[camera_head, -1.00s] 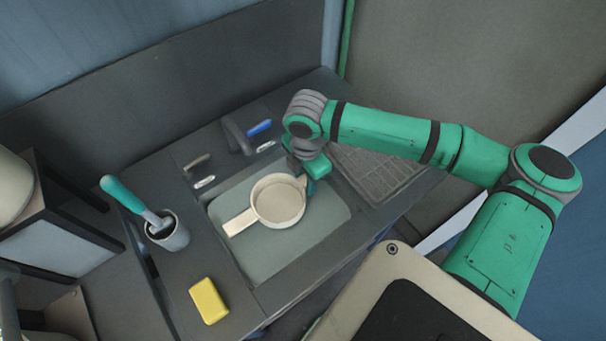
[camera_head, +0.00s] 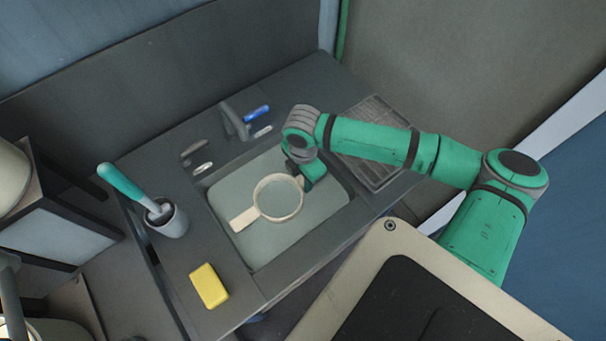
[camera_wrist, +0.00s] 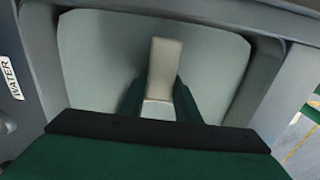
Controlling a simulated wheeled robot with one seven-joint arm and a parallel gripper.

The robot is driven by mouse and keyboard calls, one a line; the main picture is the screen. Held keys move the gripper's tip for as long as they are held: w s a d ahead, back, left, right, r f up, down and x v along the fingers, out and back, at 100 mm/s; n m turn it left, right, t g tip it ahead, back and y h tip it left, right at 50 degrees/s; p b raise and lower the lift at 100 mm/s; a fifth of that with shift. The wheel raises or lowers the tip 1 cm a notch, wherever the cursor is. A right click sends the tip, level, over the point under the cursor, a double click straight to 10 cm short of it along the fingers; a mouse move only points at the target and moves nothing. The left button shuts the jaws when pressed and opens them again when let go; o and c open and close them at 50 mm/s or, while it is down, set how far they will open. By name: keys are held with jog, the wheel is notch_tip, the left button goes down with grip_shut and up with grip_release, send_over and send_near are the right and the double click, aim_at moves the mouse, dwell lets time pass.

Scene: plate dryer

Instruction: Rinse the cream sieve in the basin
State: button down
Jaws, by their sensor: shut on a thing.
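The cream sieve (camera_head: 243,220), a round ring with a flat handle pointing lower left, is in the pale grey-green basin (camera_head: 316,222). Its round inside now shows nearly the same colour as the basin. I cannot tell whether it touches the bottom, or how much water there is. My gripper (camera_head: 306,181) is at the ring's right side, shut on the sieve's edge. In the wrist view, my dark green fingers (camera_wrist: 160,98) close on a cream part of the sieve (camera_wrist: 165,62), with the basin (camera_wrist: 95,50) behind it.
A tap with a blue lever (camera_head: 257,114) stands behind the basin. A yellow sponge (camera_head: 209,286) and a grey cup (camera_head: 172,219) holding a teal-handled brush (camera_head: 122,182) are on the left. A ribbed drainer (camera_head: 376,165) is at right. A "WATER" label (camera_wrist: 11,78) shows in the wrist view.

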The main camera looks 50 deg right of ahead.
jog(key=shift+f, duration=1.95)
jog(key=shift+w, duration=0.15)
